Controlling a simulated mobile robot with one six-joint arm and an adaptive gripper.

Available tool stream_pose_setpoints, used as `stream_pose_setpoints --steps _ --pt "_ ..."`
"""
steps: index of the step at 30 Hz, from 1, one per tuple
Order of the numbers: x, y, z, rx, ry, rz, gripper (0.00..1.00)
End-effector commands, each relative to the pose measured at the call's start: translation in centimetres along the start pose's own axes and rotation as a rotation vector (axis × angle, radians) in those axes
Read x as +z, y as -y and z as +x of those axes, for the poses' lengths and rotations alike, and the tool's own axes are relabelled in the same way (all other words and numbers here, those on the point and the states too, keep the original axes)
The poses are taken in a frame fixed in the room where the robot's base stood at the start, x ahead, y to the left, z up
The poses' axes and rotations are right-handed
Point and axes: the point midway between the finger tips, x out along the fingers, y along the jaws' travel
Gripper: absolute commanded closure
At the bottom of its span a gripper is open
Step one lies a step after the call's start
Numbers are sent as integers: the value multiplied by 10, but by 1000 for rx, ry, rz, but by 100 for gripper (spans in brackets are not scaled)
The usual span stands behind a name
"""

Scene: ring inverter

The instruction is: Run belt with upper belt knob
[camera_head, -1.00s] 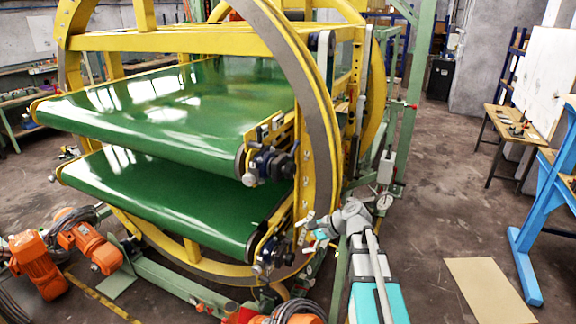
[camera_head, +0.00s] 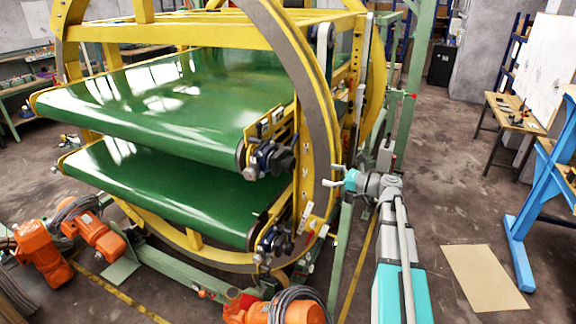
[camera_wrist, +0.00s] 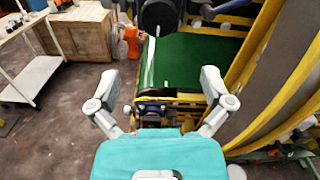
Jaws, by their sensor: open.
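The green upper belt (camera_head: 170,100) lies above the green lower belt (camera_head: 160,195) inside the yellow ring frame. The dark upper belt knob (camera_head: 284,158) is at the upper belt's near right corner. It shows large and close at the top of the wrist view (camera_wrist: 158,14). The lower belt knob (camera_head: 282,243) is beneath it and shows between my fingers in the wrist view (camera_wrist: 153,108). My gripper (camera_head: 338,183) is open and empty, right of the upper knob and slightly lower, apart from it. Its spread fingers show in the wrist view (camera_wrist: 160,80).
The yellow and grey ring (camera_head: 318,120) curves close beside my gripper. Orange motors (camera_head: 40,255) stand on the floor at left, and another (camera_head: 275,310) at the bottom. A blue stand (camera_head: 535,210) is at right, with open floor before it.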

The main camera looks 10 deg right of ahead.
Motion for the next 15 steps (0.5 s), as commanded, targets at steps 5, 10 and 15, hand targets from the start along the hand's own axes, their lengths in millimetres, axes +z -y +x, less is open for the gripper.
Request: stream_pose_setpoints --steps 5,10,15 --pt "0 0 3 1 -1 -1 0" --pt "0 0 12 3 -1 -2 0" --pt "0 0 30 4 -1 -2 0"
